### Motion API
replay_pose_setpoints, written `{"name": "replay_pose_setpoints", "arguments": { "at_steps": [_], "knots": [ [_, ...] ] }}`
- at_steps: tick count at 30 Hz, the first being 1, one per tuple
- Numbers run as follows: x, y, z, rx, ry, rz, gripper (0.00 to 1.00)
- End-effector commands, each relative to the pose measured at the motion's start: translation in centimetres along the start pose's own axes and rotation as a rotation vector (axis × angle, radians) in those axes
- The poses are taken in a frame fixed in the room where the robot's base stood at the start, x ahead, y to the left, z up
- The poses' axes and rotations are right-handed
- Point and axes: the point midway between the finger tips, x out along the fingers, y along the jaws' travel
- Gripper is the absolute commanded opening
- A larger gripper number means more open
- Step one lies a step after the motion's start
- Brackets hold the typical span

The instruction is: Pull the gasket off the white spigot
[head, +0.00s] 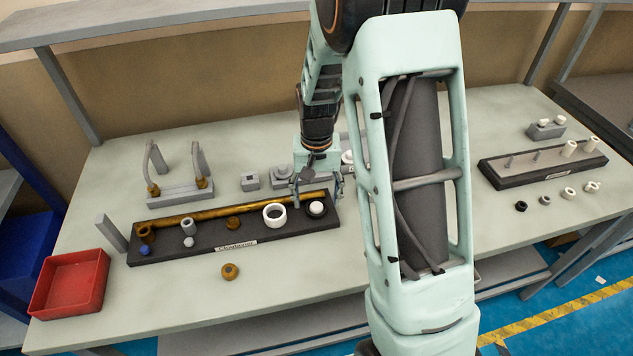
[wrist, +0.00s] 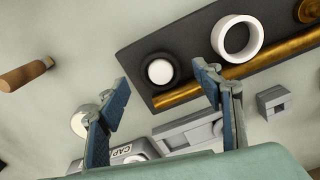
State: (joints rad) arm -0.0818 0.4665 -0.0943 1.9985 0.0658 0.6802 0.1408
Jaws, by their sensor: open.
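The white spigot (head: 316,207) stands at the right end of the dark tray (head: 185,247), with a black gasket (head: 317,214) around it. In the wrist view the white spigot (wrist: 160,71) shows as a round white top, and the black gasket (wrist: 152,55) encircles it. My gripper (head: 318,194) is open above that end of the tray. In the wrist view the fingers of my gripper (wrist: 161,80) are spread, with the spigot and gasket showing between and beyond the tips. Nothing is held between them. Exact height above the gasket cannot be told.
A white ring (head: 274,214) lies beside the spigot on the tray, and a brass rod (head: 230,211) runs along its back. Grey blocks (head: 250,181) stand behind. A red bin (head: 69,284) is at left. A second dark tray (head: 541,168) is at right. The front table is mostly clear.

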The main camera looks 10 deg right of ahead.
Motion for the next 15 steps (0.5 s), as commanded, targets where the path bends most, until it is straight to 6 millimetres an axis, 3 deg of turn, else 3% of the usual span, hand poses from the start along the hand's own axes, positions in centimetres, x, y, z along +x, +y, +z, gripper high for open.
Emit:
{"name": "replay_pose_setpoints", "arguments": {
  "at_steps": [6, 15],
  "knots": [
    [2.2, 0.0, 0.0, 0.002, -0.001, -0.001, 0.6],
    [2.5, 0.0, -0.1, 0.002, 0.001, -0.001, 0.6]
  ]
}}
